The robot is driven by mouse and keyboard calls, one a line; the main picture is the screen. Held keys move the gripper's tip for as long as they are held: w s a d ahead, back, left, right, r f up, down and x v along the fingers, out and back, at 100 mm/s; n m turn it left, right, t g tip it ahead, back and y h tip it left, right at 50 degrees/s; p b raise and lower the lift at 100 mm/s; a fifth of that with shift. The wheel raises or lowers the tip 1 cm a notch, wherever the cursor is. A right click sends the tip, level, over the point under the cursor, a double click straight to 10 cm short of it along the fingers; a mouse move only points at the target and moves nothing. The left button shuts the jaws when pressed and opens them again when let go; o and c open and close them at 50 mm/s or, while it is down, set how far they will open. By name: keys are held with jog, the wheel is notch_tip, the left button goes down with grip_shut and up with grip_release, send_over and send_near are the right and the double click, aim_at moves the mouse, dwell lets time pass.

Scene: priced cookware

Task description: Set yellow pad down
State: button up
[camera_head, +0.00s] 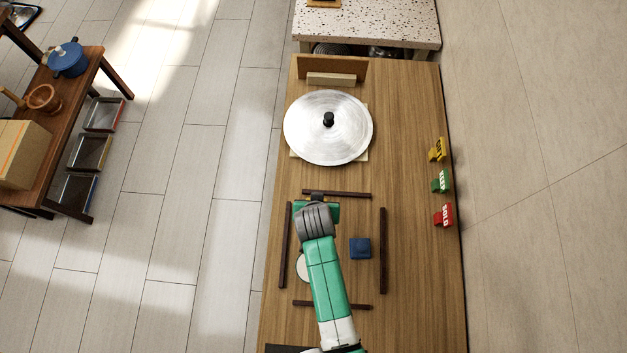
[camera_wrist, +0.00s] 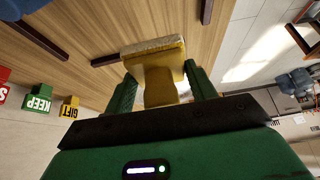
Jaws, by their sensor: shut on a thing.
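The yellow pad (camera_wrist: 158,50) is between the two green fingers of my gripper (camera_wrist: 162,88) in the wrist view. It has a paler top edge and a yellow block part below that the fingers close on. In the head view my gripper (camera_head: 318,205) is over the wooden table, near the far dark strip, inside the area marked by dark strips. The arm hides most or all of the pad there. I cannot tell whether the pad touches the table.
Dark strips (camera_head: 383,250) border an area holding a blue block (camera_head: 360,248) and a partly hidden pale round piece (camera_head: 302,267). A large metal lid (camera_head: 328,130) lies beyond. Yellow (camera_head: 437,150), green (camera_head: 440,181) and red (camera_head: 444,214) tags stand along the right edge.

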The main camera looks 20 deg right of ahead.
jog(key=f, duration=0.5)
jog(key=shift+w+d+f+b, duration=0.15)
jog(key=shift+w+f+b, duration=0.1)
jog(key=shift+f+b, duration=0.55)
jog(key=shift+f, duration=1.65)
jog(key=shift+f, duration=0.1)
jog(key=shift+f, duration=0.15)
jog(key=o, duration=1)
jog(key=p+v, duration=0.2)
jog(key=v, duration=1)
jog(key=shift+s+r+p, duration=0.1)
jog(key=shift+r+p, duration=0.15)
jog(key=shift+p, duration=0.05)
